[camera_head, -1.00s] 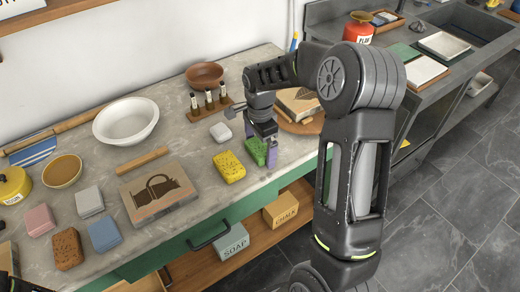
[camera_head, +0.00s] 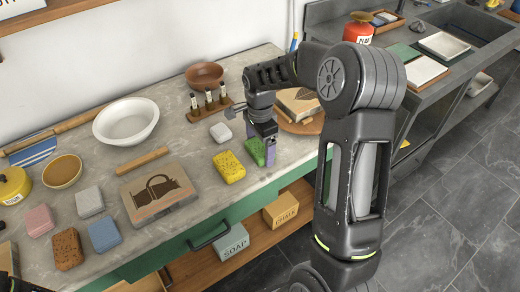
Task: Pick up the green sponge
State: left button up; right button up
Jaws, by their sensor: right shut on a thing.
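The green sponge (camera_head: 256,151) is on the grey stone worktop near its front edge, right of the yellow sponge (camera_head: 229,167). My right gripper (camera_head: 268,154) points down over it and is shut on it, with a purple finger pad in front of the sponge's right part. The sponge looks at or very near the worktop; I cannot tell whether it is clear of it. A small dark piece at the lower left edge may be my left arm; my left gripper is not seen.
A litho stone with a basket picture (camera_head: 158,192) lies left of the sponges. A white block (camera_head: 221,132) and a rack of small bottles (camera_head: 212,107) stand behind. A round wooden board (camera_head: 302,126) is right of my gripper. Pink, grey, blue and brown blocks lie at left.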

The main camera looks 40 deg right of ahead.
aim_at(260, 147)
jog(key=shift+r, duration=0.1)
notch_tip(260, 147, up, 10)
jog(key=shift+f+b, duration=0.1)
jog(key=shift+b, duration=0.55)
jog(key=o, duration=0.7)
jog(key=c, duration=0.6)
